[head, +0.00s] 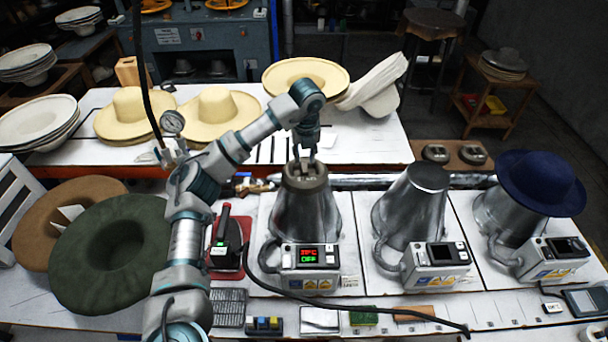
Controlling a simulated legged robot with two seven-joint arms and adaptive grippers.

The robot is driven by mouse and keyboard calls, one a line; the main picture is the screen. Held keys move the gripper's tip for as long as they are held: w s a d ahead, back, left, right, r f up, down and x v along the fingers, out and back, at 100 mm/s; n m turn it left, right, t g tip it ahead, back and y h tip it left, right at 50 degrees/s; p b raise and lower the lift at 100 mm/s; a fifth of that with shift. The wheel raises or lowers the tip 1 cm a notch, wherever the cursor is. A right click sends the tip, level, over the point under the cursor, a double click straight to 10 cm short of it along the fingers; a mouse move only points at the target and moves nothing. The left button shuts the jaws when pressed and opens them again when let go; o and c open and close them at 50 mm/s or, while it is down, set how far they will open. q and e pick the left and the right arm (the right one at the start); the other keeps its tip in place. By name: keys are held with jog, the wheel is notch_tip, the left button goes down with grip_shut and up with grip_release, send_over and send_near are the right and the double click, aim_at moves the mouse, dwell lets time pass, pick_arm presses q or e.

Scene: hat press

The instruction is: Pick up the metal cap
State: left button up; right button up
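A grey-brown metal cap (304,180) sits on top of the left metal hat cone (305,215), behind a controller box with a lit red and green display. My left arm reaches in from the lower left and bends down over this cone. My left gripper (305,156) points down at the top of the cap, with its fingertips at the cap's raised middle. The fingers are small here, and I cannot tell whether they are closed on it. The cap looks level and seated on the cone. My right gripper is not in view.
A bare cone (415,205) and a cone under a navy hat (541,182) stand to the right. Two round metal pieces (454,153) lie on a brown board behind. Cream hats (218,112) cover the back table. A black cable (400,312) crosses the front.

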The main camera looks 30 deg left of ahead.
aim_at(305, 169)
pick_arm(q)
jog(key=shift+d+f, duration=0.15)
jog(key=shift+f, duration=0.45)
notch_tip(305, 169, down, 5)
jog(key=shift+w+r+p, duration=0.15)
jog(key=shift+r+p, duration=0.05)
jog(key=shift+p, duration=0.3)
jog(key=shift+a+f, duration=0.35)
jog(key=shift+a, duration=0.05)
jog(key=c, duration=0.5)
jog(key=shift+d, duration=0.15)
grip_shut()
jog(key=shift+r, duration=0.15)
